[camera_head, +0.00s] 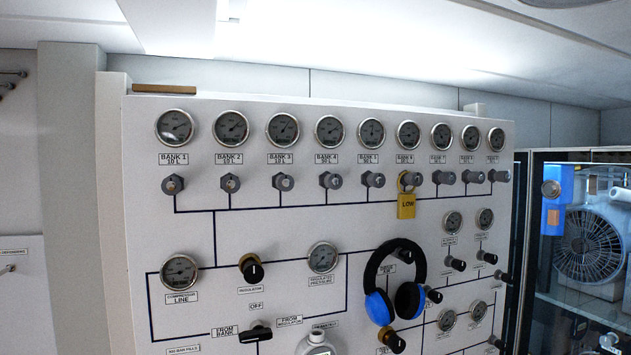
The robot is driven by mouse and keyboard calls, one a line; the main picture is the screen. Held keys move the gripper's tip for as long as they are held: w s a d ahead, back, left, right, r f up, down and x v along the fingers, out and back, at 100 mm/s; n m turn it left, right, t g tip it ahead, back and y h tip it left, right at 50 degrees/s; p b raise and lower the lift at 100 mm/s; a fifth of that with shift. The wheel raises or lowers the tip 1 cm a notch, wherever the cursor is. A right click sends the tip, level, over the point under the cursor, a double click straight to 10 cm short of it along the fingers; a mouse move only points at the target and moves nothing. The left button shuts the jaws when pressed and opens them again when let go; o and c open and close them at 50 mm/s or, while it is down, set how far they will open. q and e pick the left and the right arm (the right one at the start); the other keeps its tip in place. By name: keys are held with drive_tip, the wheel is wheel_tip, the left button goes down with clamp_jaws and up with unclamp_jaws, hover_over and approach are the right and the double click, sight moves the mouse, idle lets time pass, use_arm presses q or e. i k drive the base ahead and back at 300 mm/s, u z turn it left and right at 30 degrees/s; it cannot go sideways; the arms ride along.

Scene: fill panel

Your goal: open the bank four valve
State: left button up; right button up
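The fill panel (300,230) is a white upright board with a row of round gauges along its top. The gauge labelled bank 4 (330,131) is the fourth from the left. The bank four valve (331,180) is the small grey knob right below that gauge and its label. Similar grey knobs sit on both sides of it, joined by a dark line below. Nothing covers the bank four valve. Neither of my grippers is in view.
A yellow tag marked LOW (406,206) hangs on the bank 6 valve. Blue and black ear defenders (395,285) hang on the panel's lower right. A glass-fronted cabinet with a fan (590,246) stands at the right. The space before the upper valves looks clear.

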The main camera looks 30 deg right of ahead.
sight(334, 181)
drive_tip(key=z, duration=0.6)
drive_tip(key=i, duration=0.85)
drive_tip(key=z, duration=0.8)
drive_tip(key=k, duration=0.5)
drive_tip(key=z, duration=0.3)
